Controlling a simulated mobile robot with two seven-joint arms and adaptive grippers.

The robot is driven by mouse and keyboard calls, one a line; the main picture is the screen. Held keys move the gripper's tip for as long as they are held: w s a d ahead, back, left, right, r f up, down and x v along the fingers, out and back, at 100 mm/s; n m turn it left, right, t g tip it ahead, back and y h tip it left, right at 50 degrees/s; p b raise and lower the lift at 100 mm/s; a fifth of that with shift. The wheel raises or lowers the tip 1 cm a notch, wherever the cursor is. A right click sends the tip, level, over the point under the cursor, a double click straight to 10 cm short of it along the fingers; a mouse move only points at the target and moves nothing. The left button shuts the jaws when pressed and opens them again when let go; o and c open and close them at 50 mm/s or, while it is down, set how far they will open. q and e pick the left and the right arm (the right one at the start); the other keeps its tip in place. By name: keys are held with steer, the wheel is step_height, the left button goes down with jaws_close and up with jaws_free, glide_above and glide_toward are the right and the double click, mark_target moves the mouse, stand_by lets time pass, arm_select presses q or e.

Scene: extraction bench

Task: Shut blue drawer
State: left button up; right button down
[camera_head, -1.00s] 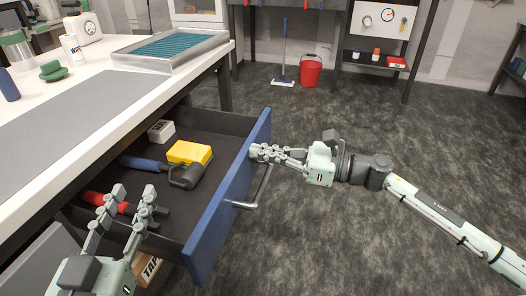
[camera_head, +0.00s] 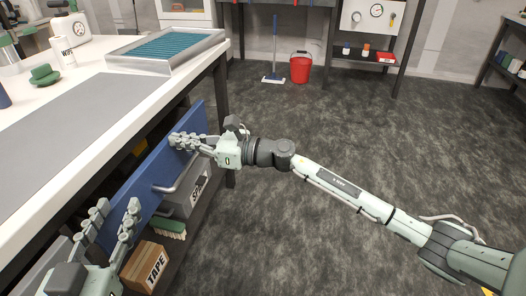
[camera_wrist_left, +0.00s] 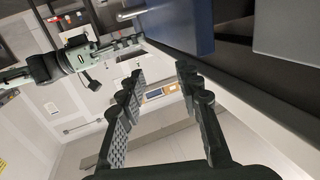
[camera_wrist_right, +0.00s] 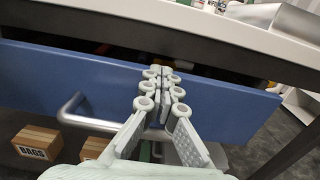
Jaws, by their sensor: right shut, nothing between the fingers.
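The blue drawer (camera_head: 150,178) under the white bench is partly open, with a narrow dark gap behind its front. A bit of a yellow object shows in that gap. The drawer's metal bar handle (camera_head: 183,176) also shows in the right wrist view (camera_wrist_right: 70,108). My left gripper (camera_head: 114,207) is open and empty, near the drawer's left end. In the left wrist view its fingers (camera_wrist_left: 160,82) are apart.
The white bench top (camera_head: 90,75) overhangs the drawer and carries a metal tray (camera_head: 168,48). Below the drawer are a tape box (camera_head: 146,267), a green brush (camera_head: 170,229) and a grey bin (camera_head: 192,199). The floor to the right is clear; a red bucket (camera_head: 300,69) stands far back.

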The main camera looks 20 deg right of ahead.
mark_target(166, 137)
steer(key=x, duration=0.3)
steer(key=shift+w+a, duration=0.15)
steer(key=shift+a, duration=0.05)
steer(key=shift+w+a+r, duration=0.1)
steer(key=shift+r, duration=0.05)
